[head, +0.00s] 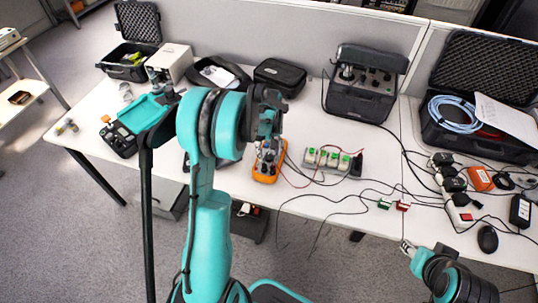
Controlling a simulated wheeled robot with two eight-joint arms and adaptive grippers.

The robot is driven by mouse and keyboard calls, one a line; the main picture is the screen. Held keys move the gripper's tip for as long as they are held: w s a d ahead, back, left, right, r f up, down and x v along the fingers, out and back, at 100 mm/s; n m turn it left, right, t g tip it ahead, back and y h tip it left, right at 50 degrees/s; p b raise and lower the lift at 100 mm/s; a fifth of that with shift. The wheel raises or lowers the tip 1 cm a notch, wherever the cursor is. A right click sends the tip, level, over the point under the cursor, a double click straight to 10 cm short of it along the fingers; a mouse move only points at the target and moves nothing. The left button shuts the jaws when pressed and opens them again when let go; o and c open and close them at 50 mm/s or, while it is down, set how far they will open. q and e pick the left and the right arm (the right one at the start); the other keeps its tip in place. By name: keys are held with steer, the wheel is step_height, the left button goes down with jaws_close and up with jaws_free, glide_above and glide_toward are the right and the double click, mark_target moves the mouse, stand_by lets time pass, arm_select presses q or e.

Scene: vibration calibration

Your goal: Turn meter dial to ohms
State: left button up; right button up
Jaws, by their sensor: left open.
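The orange meter (266,172) lies on the white table near its front edge, left of the table's middle. Its upper part is partly hidden by my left gripper (268,134), which hangs over its far end with the jaws open. I cannot tell whether the fingers touch the meter. The dial is too small and too covered to read its setting. My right gripper (407,248) is low at the right, near the table's front edge and apart from the meter; its jaws are too small to judge.
A black instrument case (364,88) and black pouch (280,74) stand behind. Cables cross the table's right side. A computer mouse (487,239) lies at the right.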

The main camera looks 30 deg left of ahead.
arm_select(q)
steer(key=shift+f, duration=0.3)
steer(key=c, duration=1.2)
steer(key=shift+o, duration=0.2)
steer(key=m, duration=0.3)
steer(key=shift+m, duration=2.3)
